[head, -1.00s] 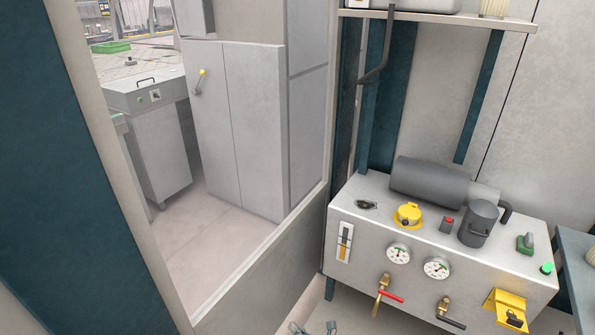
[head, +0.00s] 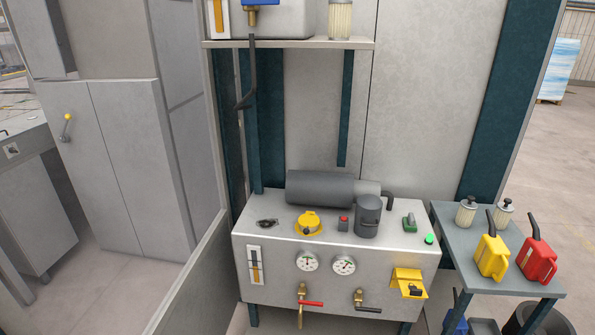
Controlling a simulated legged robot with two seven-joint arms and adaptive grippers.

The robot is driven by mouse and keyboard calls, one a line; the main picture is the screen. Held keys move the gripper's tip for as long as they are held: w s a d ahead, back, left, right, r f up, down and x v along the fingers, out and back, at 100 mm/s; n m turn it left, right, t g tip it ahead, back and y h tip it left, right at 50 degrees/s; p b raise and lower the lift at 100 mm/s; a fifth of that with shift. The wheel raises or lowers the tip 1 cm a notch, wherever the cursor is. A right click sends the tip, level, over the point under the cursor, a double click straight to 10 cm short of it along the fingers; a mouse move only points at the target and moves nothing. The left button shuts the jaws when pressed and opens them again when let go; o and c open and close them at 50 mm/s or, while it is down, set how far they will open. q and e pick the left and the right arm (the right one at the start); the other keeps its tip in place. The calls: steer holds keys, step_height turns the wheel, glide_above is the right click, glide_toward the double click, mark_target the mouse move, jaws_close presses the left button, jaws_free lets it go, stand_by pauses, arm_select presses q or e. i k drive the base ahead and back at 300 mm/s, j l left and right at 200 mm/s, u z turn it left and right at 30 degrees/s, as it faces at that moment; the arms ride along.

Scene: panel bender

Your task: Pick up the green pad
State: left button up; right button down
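A small green item (head: 410,222), which may be the green pad, sits on top of the grey machine unit (head: 265,243), near its right end. It has a grey part against it, and it is too small to tell its exact shape. A round green button or cap (head: 430,239) is just in front and to the right of it, at the unit's front edge. Neither of my grippers shows in the head view.
Near the green item stand a dark grey canister (head: 367,217), a red button box (head: 343,223), a yellow cap (head: 308,223) and a dark cylinder (head: 320,188). A side table (head: 475,250) at right holds a yellow can (head: 491,258), a red can (head: 538,262) and two filters.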

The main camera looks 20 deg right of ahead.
mark_target(410, 223)
steer(key=z, duration=1.6)
